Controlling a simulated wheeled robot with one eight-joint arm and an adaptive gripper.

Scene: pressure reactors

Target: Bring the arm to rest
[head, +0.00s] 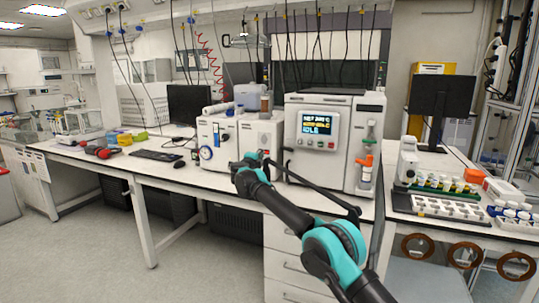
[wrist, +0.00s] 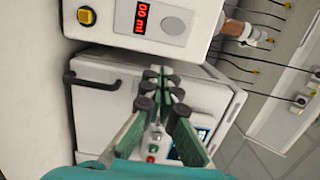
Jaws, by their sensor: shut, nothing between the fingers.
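My gripper (wrist: 165,78) is shut and empty in the wrist view, its green fingers with dark pads close together. In the head view my dark arm with teal joints reaches from the lower right to the middle, and the gripper end (head: 256,158) is in front of the white bench instruments. The larger reactor unit (head: 335,142) has a lit screen reading IDLE. The smaller white unit (head: 238,140) stands to its left. Whether the gripper touches either unit cannot be told from these views.
In the wrist view, a panel with a red display (wrist: 142,17) is above a white front with a black handle (wrist: 92,80). In the head view, a vial rack (head: 440,184) is at the right, and a keyboard (head: 157,155) at the left. The floor (head: 90,250) is clear.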

